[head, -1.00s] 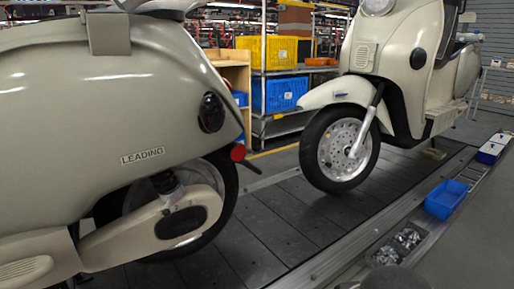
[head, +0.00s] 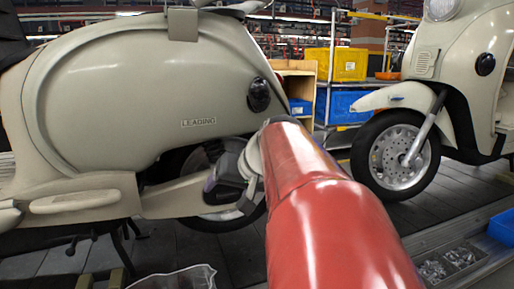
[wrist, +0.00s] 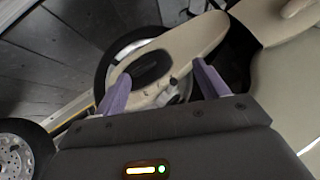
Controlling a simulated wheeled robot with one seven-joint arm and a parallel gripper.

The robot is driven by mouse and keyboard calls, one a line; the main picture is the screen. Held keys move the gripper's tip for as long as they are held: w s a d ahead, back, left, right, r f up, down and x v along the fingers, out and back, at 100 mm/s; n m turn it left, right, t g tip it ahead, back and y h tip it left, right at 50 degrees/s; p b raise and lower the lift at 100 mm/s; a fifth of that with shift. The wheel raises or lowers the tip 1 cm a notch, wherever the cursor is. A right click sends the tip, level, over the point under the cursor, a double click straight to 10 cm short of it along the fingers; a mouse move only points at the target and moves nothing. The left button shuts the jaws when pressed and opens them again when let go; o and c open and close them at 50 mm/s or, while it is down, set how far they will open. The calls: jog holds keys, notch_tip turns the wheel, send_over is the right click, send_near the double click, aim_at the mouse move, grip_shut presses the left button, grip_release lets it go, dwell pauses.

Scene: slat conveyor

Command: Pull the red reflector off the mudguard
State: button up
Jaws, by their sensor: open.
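The cream scooter with the LEADING badge (head: 198,122) fills the left of the head view, its rear end toward the middle. The red reflector is not visible in either current view; my arm covers the area behind the tail in the head view. My gripper (head: 212,182) is in front of the scooter's rear wheel area, below the badge. In the wrist view my gripper (wrist: 162,84) is open, with two purple fingers apart and nothing held. Between and beyond them show the cream rear cover with its dark oval (wrist: 152,67) and part of the rear wheel (wrist: 108,62).
A second cream scooter's front wheel (head: 394,153) stands to the right on the dark slat conveyor. A blue bin (head: 503,226) and small metal parts (head: 432,270) lie along the conveyor's side. A clear bin (head: 178,278) is at the bottom. Yellow (head: 346,64) and blue crates are behind.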

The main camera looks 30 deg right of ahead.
jog(key=w+d+r+m+t+h+b, duration=0.1)
jog(key=w+d+r+t+b, duration=0.2)
jog(key=d, duration=0.9)
jog(key=w+d+r+m+t, duration=0.1)
jog(key=d+r+m+t, duration=0.2)
jog(key=d, duration=0.9)
jog(key=w+f+n, duration=0.1)
jog(key=w, duration=0.5)
jog(key=shift+w+a, duration=0.15)
jog(key=shift+a, duration=0.1)
jog(key=shift+g, duration=0.3)
jog(key=c, duration=1.4)
